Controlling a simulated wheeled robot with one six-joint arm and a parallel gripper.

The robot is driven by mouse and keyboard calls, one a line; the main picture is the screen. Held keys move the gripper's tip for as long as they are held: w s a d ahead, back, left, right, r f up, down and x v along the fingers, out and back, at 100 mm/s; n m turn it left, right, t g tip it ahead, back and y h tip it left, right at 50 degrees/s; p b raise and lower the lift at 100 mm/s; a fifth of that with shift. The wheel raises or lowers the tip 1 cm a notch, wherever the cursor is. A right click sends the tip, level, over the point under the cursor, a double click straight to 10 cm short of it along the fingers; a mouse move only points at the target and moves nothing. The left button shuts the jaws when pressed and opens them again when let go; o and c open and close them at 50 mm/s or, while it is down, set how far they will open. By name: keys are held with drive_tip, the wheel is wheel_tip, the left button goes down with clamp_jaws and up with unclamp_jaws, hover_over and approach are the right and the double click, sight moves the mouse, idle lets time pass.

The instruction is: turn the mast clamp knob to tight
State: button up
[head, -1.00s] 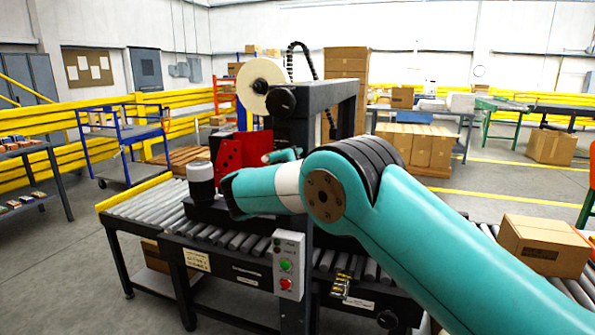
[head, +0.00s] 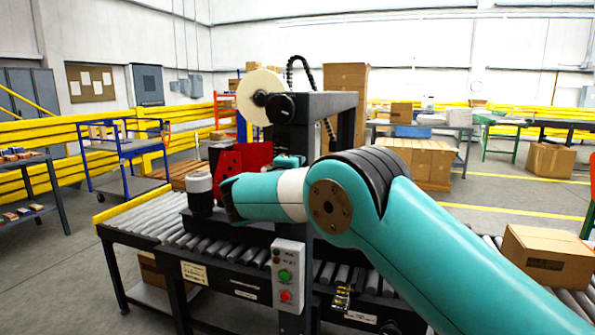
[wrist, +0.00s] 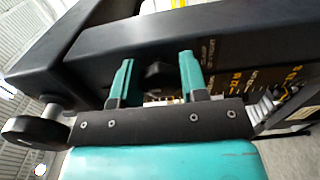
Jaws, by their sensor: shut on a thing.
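In the wrist view, my gripper (wrist: 158,82) has its two teal fingers on either side of a small dark knob (wrist: 158,74), taken as the mast clamp knob, under a wide black beam. The jaws are shut on this knob. Its markings and how far it is turned cannot be made out. In the head view, my teal arm hides the knob; a bit of teal gripper (head: 290,161) shows beside the black mast (head: 292,140).
A larger round black knob (head: 279,105) sits high on the mast, beside a cream tape roll (head: 261,92). A red plate (head: 229,162) and a white-topped cylinder (head: 200,185) stand left of my arm. A button box (head: 288,275) hangs in front of the roller conveyor (head: 140,220).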

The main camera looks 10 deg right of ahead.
drive_tip(key=shift+f, duration=0.1)
drive_tip(key=o, duration=0.9)
drive_tip(key=b+v, duration=0.3)
drive_tip(key=v, duration=1.4)
drive_tip(key=shift+s+a, duration=0.15)
drive_tip(key=shift+s, duration=0.05)
